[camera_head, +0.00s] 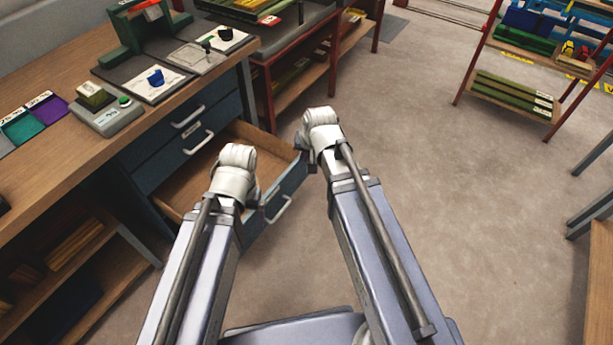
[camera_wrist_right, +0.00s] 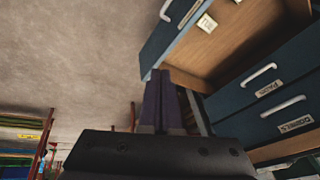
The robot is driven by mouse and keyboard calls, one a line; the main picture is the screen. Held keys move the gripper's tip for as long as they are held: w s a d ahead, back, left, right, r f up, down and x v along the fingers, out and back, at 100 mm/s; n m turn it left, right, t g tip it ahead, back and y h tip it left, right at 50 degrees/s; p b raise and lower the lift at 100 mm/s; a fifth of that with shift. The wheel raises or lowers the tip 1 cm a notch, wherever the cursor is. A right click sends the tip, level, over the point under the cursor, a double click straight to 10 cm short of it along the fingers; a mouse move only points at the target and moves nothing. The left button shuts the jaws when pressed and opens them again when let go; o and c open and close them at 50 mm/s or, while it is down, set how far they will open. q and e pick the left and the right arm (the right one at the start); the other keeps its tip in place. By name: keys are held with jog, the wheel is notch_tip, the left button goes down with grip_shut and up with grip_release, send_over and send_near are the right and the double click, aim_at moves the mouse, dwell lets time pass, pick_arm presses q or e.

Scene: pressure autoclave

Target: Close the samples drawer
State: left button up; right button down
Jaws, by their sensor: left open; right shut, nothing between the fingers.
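The open drawer (camera_head: 270,133) is pulled out of the blue-grey bench cabinet, with a bare wooden inside and a handle (camera_head: 279,209) on its front. In the right wrist view its wooden inside (camera_wrist_right: 215,50) and blue front (camera_wrist_right: 168,35) show, with a small white tag at the inside; I cannot read it. My right gripper (camera_head: 303,162) is at the drawer's far front corner; its fingers (camera_wrist_right: 160,78) are shut and empty, close to the front's edge. Contact is unclear. My left gripper (camera_head: 252,196) is open near the drawer's front, mostly hidden behind my wrist.
Shut drawers (camera_head: 187,130) with handles sit above the open one; the wrist view shows labelled fronts (camera_wrist_right: 265,85). The workbench top (camera_head: 60,150) holds trays and small devices. Red-framed shelves (camera_head: 520,90) stand at back right. The floor (camera_head: 430,150) right of the drawer is clear.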

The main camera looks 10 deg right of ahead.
jog(key=w+d+f+m+t+b, duration=0.1)
jog(key=w+d+f+m+b, duration=0.1)
jog(key=f+b, duration=0.5)
jog(key=w+d+f+m+t+b, duration=0.2)
jog(key=w+d+f+b, duration=0.3)
jog(key=f+b, duration=0.2)
jog(key=shift+w+d+f+b, duration=0.15)
jog(key=shift+w+d+b, duration=0.15)
jog(key=shift+d, duration=0.05)
jog(key=w+a+f+b, duration=0.3)
jog(key=w+f+b, duration=0.5)
jog(key=shift+w+a, duration=0.3)
jog(key=shift+w, duration=0.1)
